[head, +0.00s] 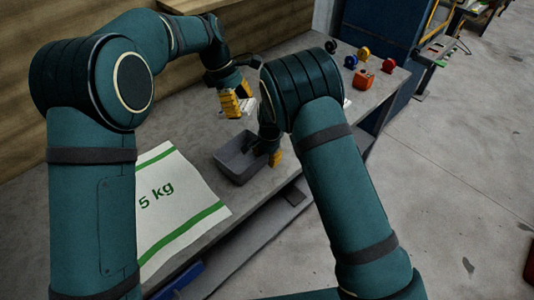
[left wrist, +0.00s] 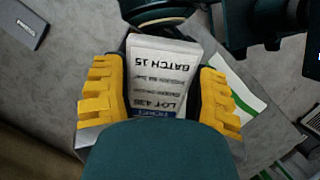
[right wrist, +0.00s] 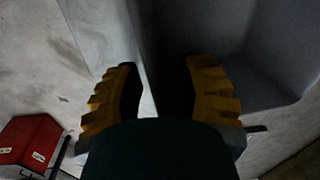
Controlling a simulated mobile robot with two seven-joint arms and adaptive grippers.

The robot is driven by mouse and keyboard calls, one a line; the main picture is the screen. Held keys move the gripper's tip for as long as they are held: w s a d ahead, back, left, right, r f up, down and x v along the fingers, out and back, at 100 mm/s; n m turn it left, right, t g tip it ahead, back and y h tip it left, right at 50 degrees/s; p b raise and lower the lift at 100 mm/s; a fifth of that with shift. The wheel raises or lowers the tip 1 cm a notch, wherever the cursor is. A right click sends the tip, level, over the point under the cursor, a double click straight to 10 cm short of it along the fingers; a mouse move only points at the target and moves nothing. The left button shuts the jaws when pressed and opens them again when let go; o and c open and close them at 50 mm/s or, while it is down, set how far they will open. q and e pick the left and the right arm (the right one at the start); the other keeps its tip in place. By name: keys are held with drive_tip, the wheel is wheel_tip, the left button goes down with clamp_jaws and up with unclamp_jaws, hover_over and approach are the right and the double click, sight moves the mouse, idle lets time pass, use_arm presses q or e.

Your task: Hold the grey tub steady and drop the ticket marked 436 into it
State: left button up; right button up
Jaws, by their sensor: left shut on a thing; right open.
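The grey tub (head: 232,166) stands on the bench, right of the printed sack. My right gripper (head: 274,157) is at the tub's right side, fingers pointing down. In the right wrist view its fingers (right wrist: 165,90) are apart, with the tub's wall (right wrist: 165,45) between them; contact is not clear. My left gripper (head: 236,103) is above the bench, behind the tub. In the left wrist view its fingers (left wrist: 160,100) are shut on a white ticket (left wrist: 165,70), which reads upside down "BATCH 15" and "LOT 436".
A white sack (head: 175,200) marked "5 kg" with green stripes lies flat left of the tub. A red box (right wrist: 30,142) is on the floor. The bench's front edge is close to the tub.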

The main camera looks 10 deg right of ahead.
clamp_jaws()
idle(1.1)
